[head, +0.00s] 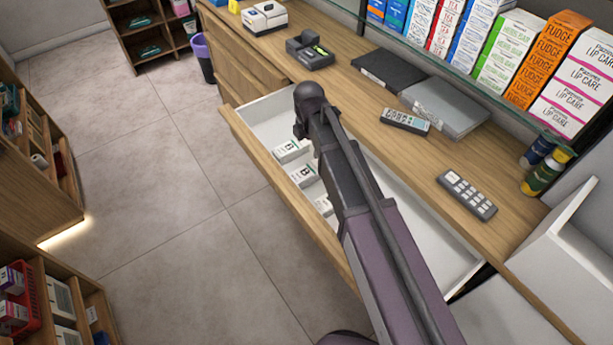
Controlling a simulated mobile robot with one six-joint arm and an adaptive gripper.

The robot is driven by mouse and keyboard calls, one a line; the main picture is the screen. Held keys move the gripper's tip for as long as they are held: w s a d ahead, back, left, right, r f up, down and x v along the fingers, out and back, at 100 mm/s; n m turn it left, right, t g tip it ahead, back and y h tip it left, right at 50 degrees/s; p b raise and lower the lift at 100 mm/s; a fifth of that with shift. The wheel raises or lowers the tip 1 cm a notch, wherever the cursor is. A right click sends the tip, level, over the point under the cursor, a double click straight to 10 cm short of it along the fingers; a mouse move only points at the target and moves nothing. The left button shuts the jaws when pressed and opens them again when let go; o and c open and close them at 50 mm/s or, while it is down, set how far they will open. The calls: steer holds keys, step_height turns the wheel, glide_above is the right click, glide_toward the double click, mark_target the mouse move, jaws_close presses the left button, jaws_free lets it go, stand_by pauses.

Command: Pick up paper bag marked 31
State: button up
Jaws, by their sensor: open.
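An open drawer (236,121) under the counter holds several small white packets with dark printed marks. One packet (287,151) lies toward the far end, one (304,175) nearer, and another (323,206) is partly covered by my arm. They may be paper bags. Their marks are too small to read, so I cannot tell which, if any, is marked 31. My dark arm reaches across the drawer, its rounded joint over the far part. No gripper fingers are visible; the arm hides the middle of the drawer.
The wooden counter (352,100) carries a remote-like handset (467,194), a grey device (405,121), a closed laptop-like slab (388,70) and a card terminal (310,52). Boxes stand behind glass. Shelves (40,215) stand at left; the tiled floor (140,170) between is clear.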

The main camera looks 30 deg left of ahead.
mark_target(308, 171)
steer(key=shift+f+b, duration=4.05)
steer(key=shift+f, duration=0.15)
steer(key=shift+f, duration=0.1)
steer(key=shift+w+f+b, duration=0.1)
steer(key=shift+f+b, duration=2.4)
steer(key=shift+b, duration=0.1)
steer(key=c, duration=1)
steer(key=shift+r, duration=0.15)
step_height(308, 171, up, 18)
steer(key=p, duration=1.8)
